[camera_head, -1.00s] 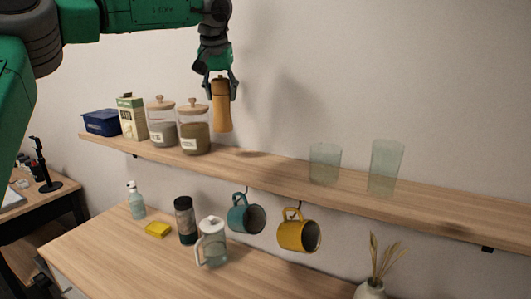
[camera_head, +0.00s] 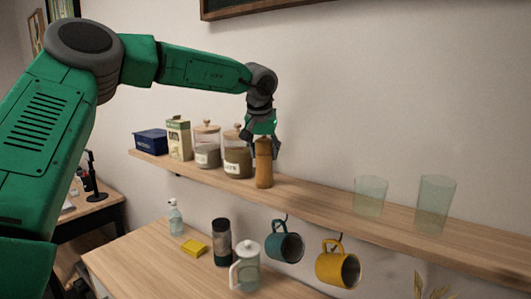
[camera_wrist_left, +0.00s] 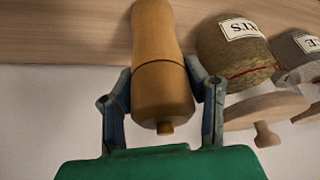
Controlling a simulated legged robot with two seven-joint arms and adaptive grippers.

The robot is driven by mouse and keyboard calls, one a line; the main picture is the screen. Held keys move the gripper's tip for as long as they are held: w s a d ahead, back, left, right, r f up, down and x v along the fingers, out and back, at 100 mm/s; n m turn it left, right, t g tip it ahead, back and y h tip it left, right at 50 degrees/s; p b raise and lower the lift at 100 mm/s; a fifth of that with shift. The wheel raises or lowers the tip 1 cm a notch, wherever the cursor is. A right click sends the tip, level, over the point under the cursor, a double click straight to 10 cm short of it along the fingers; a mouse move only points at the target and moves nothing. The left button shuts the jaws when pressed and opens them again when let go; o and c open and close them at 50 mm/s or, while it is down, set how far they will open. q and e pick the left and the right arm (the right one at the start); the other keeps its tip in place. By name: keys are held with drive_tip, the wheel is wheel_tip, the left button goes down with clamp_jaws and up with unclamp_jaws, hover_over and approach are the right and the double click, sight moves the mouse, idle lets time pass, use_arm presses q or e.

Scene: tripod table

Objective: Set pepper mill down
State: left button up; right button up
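The pepper mill (camera_head: 263,164) is wooden and tan. It stands upright on the wall shelf (camera_head: 320,200), right of the glass jars, and its base appears to meet the shelf top. My left gripper (camera_head: 264,154) is above it, with its fingers around the mill's upper part. In the left wrist view the fingers (camera_wrist_left: 158,78) press on both sides of the mill (camera_wrist_left: 162,85), its knob toward the palm. Contact at the far fingertips is partly hidden. My right gripper is not in view.
Two lidded jars (camera_head: 238,160), a carton (camera_head: 179,140) and a blue box (camera_head: 150,142) stand left of the mill. Two clear glasses (camera_head: 434,205) stand farther right, with bare shelf between. Mugs (camera_head: 337,265) hang below, above a counter (camera_head: 140,258).

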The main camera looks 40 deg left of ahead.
use_arm(q)
drive_tip(key=o, duration=0.3)
drive_tip(key=shift+w+d, duration=0.15)
drive_tip(key=shift+d, duration=0.25)
drive_tip(key=shift+d+r, duration=0.2)
drive_tip(key=shift+r, duration=0.05)
drive_tip(key=v, duration=1.1)
drive_tip(key=shift+s+r+b, duration=0.2)
drive_tip(key=shift+r+b, duration=0.15)
drive_tip(key=shift+b, duration=0.05)
drive_tip(key=shift+a+f, duration=0.15)
drive_tip(key=shift+a, duration=0.1)
